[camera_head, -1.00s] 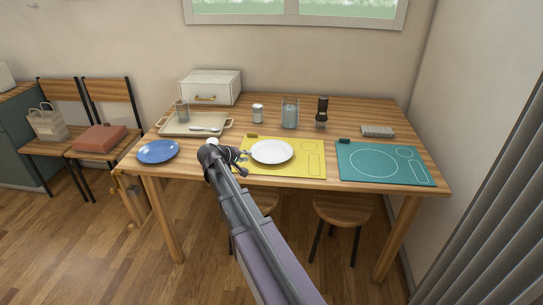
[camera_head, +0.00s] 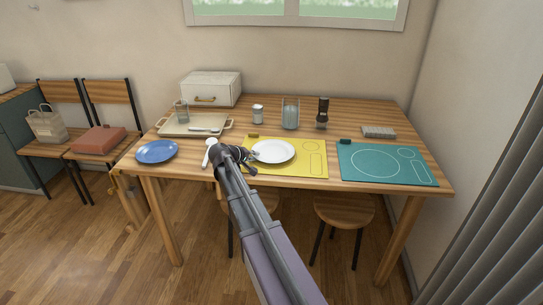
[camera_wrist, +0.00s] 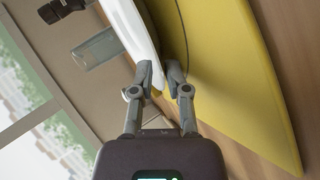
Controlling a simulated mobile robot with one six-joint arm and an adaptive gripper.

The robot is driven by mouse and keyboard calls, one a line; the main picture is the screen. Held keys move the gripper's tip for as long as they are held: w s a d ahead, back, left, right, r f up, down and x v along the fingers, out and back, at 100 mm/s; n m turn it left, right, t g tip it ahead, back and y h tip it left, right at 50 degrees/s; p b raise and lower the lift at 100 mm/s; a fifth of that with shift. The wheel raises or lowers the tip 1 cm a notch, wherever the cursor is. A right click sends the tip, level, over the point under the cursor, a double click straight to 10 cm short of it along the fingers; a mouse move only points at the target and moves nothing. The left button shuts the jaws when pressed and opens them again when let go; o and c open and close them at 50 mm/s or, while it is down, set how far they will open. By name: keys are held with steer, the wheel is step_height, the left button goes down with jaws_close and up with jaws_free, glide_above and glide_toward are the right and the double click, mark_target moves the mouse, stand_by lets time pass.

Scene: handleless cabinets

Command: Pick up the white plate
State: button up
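The white plate (camera_head: 275,151) lies on the yellow mat (camera_head: 313,172) on the wooden table. My gripper (camera_head: 251,155) is at the plate's left rim, low over the mat. In the wrist view, the two fingertips (camera_wrist: 160,78) are apart, with a narrow gap between them. The plate's rim (camera_wrist: 140,38) reaches into this gap, and the yellow mat (camera_wrist: 225,75) lies beyond the right finger. I see no firm clamp on the rim. My arm hides the mat's near left corner in the head view.
A blue plate (camera_head: 157,152) and a white spoon-like item (camera_head: 210,150) lie left of my gripper. A tray (camera_head: 172,128), a glass jar (camera_head: 290,114) and a dark grinder (camera_head: 322,112) stand behind. A teal mat (camera_head: 387,166) lies at right. Stools (camera_head: 343,211) are below the table.

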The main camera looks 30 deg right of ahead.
steer(key=shift+c, duration=0.3)
jaws_close()
steer(key=shift+r, duration=0.15)
stand_by(0.3)
step_height(320, 180, up, 4)
steer(key=p, duration=0.4)
steer(key=s+a, duration=0.3)
steer(key=s, duration=0.4)
steer(key=s+a+p, duration=0.1)
steer(key=s+a, duration=0.2)
steer(key=s, duration=0.4)
steer(key=shift+s+a+r, duration=0.15)
steer(key=shift+s+r, duration=0.2)
step_height(320, 180, up, 18)
steer(key=p, duration=1.8)
steer(key=shift+f, duration=0.1)
